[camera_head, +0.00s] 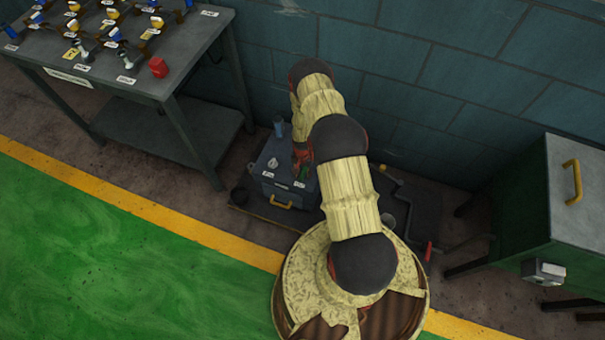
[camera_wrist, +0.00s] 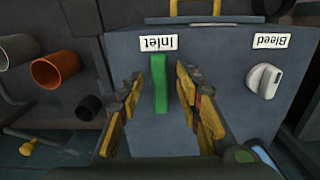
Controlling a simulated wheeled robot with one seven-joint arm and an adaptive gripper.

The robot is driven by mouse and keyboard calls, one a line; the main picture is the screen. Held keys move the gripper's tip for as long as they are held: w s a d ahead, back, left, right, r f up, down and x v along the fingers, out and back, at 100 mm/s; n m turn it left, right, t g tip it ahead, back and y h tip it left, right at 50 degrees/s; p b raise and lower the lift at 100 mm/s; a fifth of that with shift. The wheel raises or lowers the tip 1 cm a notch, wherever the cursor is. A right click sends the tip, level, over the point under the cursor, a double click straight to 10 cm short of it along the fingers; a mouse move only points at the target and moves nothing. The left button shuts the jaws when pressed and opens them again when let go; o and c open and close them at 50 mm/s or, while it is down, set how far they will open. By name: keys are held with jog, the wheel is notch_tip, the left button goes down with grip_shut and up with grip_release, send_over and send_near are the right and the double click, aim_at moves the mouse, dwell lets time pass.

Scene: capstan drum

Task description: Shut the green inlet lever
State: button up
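The green inlet lever (camera_wrist: 159,84) is on the grey box (camera_wrist: 150,142), beside an upside-down "Inlet" label (camera_wrist: 157,42) in the wrist view. The lever lies lengthwise up and down in that picture. My gripper (camera_wrist: 160,75) is open, with one finger on each side of the lever and a visible gap on both sides. I cannot tell how near the fingertips are in depth. In the head view the box (camera_head: 283,200) is on the floor by the wall, and my arm hides much of the lever and gripper.
A white bleed knob (camera_wrist: 265,80) is on the same box, right of my gripper in the wrist view. Orange (camera_wrist: 55,70) and dark pipe ends are at the left. A table (camera_head: 120,75) with small items stands left, a green cabinet (camera_head: 560,200) right.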

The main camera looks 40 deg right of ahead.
grip_shut()
dwell(0.5)
dwell(0.4)
